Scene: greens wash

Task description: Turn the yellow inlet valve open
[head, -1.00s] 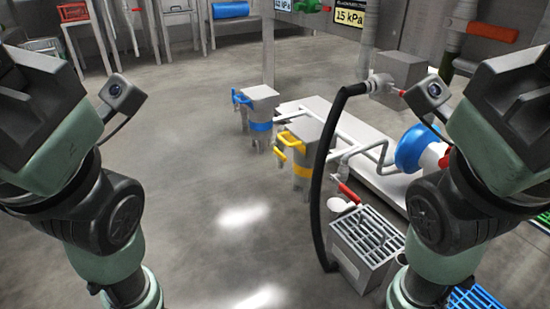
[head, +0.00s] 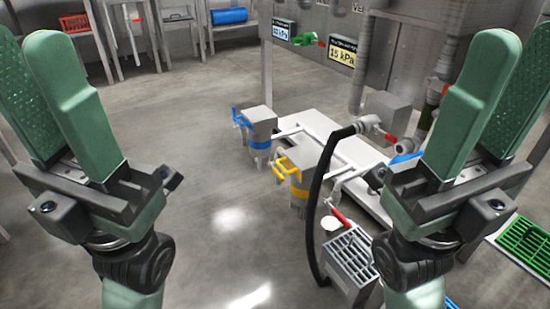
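The yellow inlet valve handle (head: 287,164) is a looped yellow bar on the side of a grey box-topped unit (head: 308,160) with a yellow band, on the floor right of centre. Both grippers are raised close to the camera, fingers pointing up, far from the valve. My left gripper (head: 30,48) is at the left edge, its green fingers apart with a textured inner pad showing. My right gripper (head: 508,48) is at the right edge, also apart and empty. Whether the valve is open or closed I cannot tell.
A similar blue-handled unit (head: 262,124) stands behind left. A black hose (head: 318,205) arches down just right of the yellow unit, near a grated grey box (head: 350,256) and a red lever (head: 343,216). A green crate (head: 525,238) is at right. Floor at left is clear.

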